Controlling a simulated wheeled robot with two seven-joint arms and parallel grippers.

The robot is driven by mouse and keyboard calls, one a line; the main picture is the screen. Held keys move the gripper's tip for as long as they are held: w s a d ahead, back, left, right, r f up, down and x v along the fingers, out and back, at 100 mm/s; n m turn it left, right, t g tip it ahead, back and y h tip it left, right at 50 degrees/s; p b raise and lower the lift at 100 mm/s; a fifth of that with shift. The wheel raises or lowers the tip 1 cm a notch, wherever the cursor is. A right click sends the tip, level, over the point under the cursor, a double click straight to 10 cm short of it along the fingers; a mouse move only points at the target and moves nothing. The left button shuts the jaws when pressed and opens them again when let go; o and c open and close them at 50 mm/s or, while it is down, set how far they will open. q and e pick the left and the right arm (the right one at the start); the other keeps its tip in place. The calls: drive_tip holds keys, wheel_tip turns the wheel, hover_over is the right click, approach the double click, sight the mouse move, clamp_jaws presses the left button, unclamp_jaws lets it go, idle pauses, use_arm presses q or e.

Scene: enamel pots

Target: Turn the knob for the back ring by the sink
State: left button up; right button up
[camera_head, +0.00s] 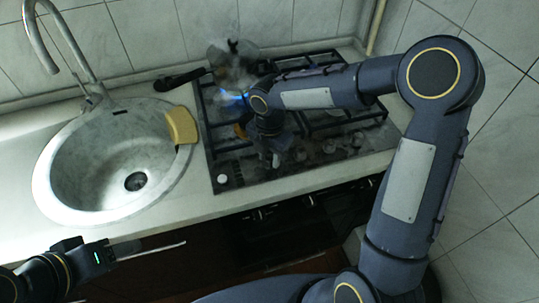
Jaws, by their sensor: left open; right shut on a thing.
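The gas hob (205,110) is set in the counter right of the sink (60,185). A blue flame (232,97) shows at the back ring by the sink, beneath a pan (236,62) with a black handle pointing left. My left gripper (150,250) is open and empty, low in front of the counter.
A yellow sponge (181,125) lies on the sink's right rim. A tap (62,45) curves over the sink. My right forearm crosses above the right of the hob and hides part of its grates. The counter left of the hob front is clear.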

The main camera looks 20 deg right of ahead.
drive_tip(key=m+b, duration=0.1)
drive_tip(key=m, duration=0.8)
drive_tip(key=shift+b, duration=0.4)
drive_tip(key=m, duration=0.4)
drive_tip(key=shift+m+b, duration=0.3)
drive_tip(key=shift+b, duration=0.1)
drive_tip(key=m, duration=0.4)
drive_tip(key=shift+b, duration=0.3)
drive_tip(key=m, duration=0.8)
drive_tip(key=shift+m, duration=0.3)
drive_tip(key=m, duration=0.4)
drive_tip(key=shift+m, duration=2.1)
